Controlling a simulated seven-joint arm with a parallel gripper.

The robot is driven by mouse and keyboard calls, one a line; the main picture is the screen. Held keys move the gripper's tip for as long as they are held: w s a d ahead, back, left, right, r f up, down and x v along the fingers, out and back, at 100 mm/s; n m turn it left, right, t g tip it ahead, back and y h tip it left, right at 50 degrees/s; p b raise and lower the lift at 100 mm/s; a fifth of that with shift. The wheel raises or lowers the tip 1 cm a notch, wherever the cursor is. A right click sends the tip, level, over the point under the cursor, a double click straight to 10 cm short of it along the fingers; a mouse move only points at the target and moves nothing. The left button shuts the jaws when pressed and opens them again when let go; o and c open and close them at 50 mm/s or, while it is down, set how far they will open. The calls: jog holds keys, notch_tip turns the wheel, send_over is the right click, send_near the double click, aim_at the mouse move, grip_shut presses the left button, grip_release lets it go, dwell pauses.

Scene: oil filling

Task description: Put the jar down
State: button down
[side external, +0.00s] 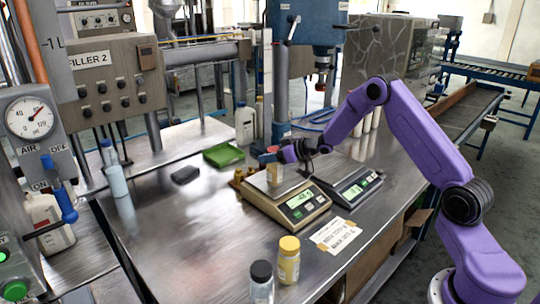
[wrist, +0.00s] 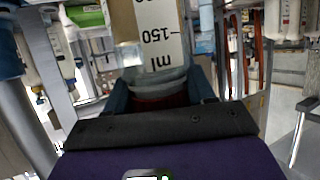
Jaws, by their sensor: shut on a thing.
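The jar (side external: 274,175) is small, with amber-brown and pale parts, and stands roughly upright at the plate of the beige scale (side external: 295,205). I cannot tell whether it touches the plate. My gripper (side external: 272,154) is shut on the jar near its top. In the wrist view the jar (wrist: 158,45) shows a white strip with a 150 mark and "ml", upside down in the picture. My gripper (wrist: 165,92) has its fingers on both sides of the jar there. The jar's base is out of the wrist view.
A second, dark scale (side external: 350,187) stands just right. A yellow-capped jar (side external: 289,262) and a dark-capped jar (side external: 262,285) stand at the front. Small brown pieces (side external: 240,174), a green tray (side external: 223,155) and a dark pad (side external: 186,174) lie left. The left-middle table is clear.

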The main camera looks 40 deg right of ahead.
jog(key=shift+f, duration=0.1)
jog(key=shift+c, duration=2)
grip_release()
